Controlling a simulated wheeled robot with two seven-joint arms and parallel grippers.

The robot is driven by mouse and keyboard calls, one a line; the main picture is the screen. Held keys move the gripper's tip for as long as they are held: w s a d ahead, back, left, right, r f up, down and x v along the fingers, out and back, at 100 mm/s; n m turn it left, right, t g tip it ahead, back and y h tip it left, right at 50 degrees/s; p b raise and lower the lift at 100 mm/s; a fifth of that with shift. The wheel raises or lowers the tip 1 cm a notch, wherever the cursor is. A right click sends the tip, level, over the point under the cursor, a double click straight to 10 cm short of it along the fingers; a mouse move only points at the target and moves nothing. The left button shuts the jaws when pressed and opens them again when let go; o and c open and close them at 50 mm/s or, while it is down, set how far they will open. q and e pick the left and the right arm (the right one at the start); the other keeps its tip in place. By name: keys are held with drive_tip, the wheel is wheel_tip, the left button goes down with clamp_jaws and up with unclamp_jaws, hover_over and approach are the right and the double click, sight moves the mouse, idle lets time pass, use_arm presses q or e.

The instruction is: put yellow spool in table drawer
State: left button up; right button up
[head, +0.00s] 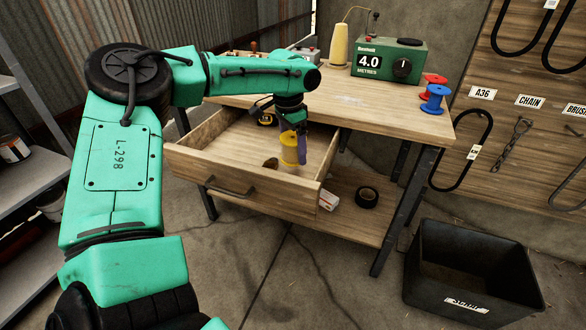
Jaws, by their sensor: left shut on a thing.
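The yellow spool (289,150) is held by my left gripper (293,134), over the inside of the open table drawer (222,160). A purplish finger-like part shows against the spool's right side. I cannot tell whether the spool touches the drawer floor. The drawer is pulled out from the wooden table (330,101) and has a dark handle at its front. My right gripper is not in view.
A tape measure (266,118) and a small brown thing (271,163) lie in the drawer. A red spool (432,80), a blue spool (433,98) and a green meter box (390,60) stand on the table. A black bin (470,275) stands at right.

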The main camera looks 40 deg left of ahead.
sight(290, 138)
use_arm(q)
wheel_tip(290, 138, down, 6)
drive_tip(key=shift+s+r+b, duration=0.1)
drive_tip(key=shift+b, duration=0.2)
drive_tip(key=o, duration=1.1)
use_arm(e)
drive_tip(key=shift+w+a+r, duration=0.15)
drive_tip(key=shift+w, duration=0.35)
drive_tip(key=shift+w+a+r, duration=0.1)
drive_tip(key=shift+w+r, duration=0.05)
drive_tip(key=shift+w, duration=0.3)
use_arm(q)
drive_tip(key=shift+r, duration=0.1)
drive_tip(key=r, duration=0.4)
drive_tip(key=r+p, duration=0.1)
drive_tip(key=r, duration=0.3)
drive_tip(key=s+r+p, duration=0.1)
drive_tip(key=r, duration=0.2)
drive_tip(key=shift+s+a+r, duration=0.1)
drive_tip(key=shift+a+r, duration=0.05)
drive_tip(key=shift+r, duration=0.25)
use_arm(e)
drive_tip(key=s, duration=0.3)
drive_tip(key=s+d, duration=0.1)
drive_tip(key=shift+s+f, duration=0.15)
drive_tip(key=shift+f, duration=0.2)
use_arm(q)
drive_tip(key=shift+r, duration=0.1)
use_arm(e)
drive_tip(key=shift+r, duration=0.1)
